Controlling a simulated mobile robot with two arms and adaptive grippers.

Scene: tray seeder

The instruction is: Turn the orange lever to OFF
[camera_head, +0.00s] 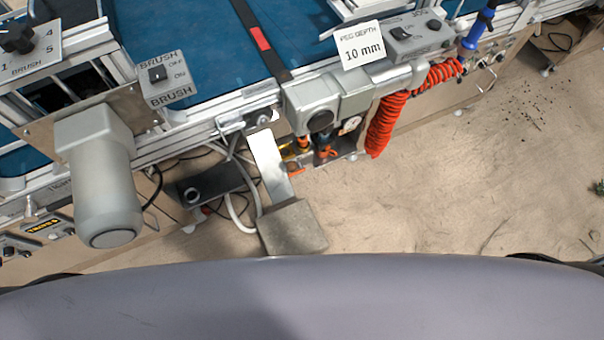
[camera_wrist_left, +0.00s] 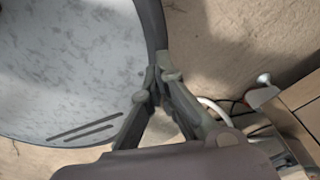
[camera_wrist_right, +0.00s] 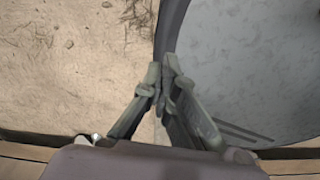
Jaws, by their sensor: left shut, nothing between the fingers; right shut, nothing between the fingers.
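Small orange parts (camera_head: 304,142) show under the grey motor housing at the middle of the machine in the head view. They are small and partly hidden by the housing and a metal plate, so I cannot tell whether one is the orange lever or how it is set. My left gripper (camera_wrist_left: 160,84) is shut and empty in the left wrist view, over the floor and the edge of my round grey base. My right gripper (camera_wrist_right: 167,76) is shut and empty in the right wrist view, also by my base. Neither gripper shows in the head view, and both are apart from the machine.
A coiled orange hose (camera_head: 385,125) hangs at the machine's front, right of the motor housing (camera_head: 318,105). A large grey motor (camera_head: 100,170) juts out at the left. A pedal-like grey block (camera_head: 292,228) stands low in front. A brush switch box (camera_head: 165,78) is above.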

